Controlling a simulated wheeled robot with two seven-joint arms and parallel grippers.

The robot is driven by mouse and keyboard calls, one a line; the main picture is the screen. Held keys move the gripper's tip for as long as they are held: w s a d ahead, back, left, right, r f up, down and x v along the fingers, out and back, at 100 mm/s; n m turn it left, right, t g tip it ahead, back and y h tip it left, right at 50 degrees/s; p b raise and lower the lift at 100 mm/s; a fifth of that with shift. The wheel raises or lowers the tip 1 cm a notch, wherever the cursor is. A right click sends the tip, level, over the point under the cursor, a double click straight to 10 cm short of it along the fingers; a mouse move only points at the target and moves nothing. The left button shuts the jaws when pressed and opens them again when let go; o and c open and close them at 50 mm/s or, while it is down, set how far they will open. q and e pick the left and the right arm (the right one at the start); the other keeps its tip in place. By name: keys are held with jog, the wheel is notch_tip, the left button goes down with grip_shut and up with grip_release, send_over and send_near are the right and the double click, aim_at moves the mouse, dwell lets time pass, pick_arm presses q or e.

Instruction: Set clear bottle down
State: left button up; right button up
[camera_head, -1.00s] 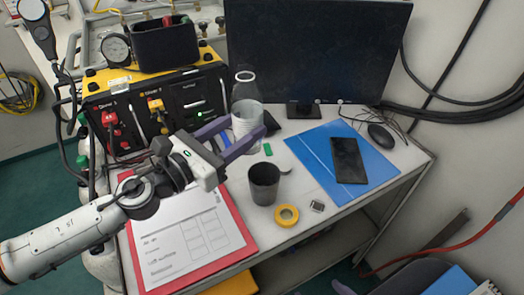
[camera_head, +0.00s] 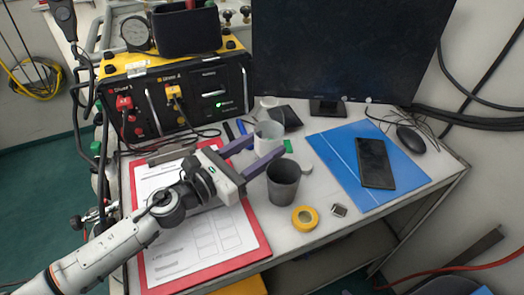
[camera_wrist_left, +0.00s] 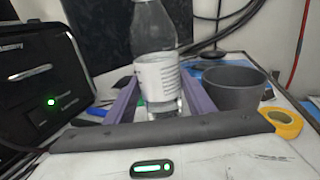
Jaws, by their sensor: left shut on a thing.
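The clear bottle (camera_head: 268,133) has a white label and stands roughly upright between the purple fingers of my left gripper (camera_head: 266,145). The gripper is shut on it around the label. In the left wrist view the bottle (camera_wrist_left: 155,75) shows between the two fingers, its top cut off by the picture's edge. It is behind the dark grey cup (camera_head: 283,182) in the head view. The near finger hides part of its lower end, and I cannot tell whether its base touches the table. My right gripper is not in view.
A yellow tape roll (camera_head: 305,218) lies in front of the cup. A blue folder (camera_head: 345,160) with a black phone (camera_head: 375,163) lies to the right. A red clipboard (camera_head: 262,245) lies under my left arm. The black panel case (camera_head: 150,95) and monitor (camera_head: 345,50) stand behind.

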pick_arm(q)
jog(key=shift+f, duration=0.1)
jog(key=shift+f, duration=0.15)
jog(key=o, duration=0.8)
jog(key=shift+o, duration=0.5)
jog(key=b+v, duration=0.2)
jog(key=v, duration=0.9)
jog(key=shift+b, duration=0.3)
jog(key=shift+s+a, duration=0.3)
jog(key=shift+a, duration=0.05)
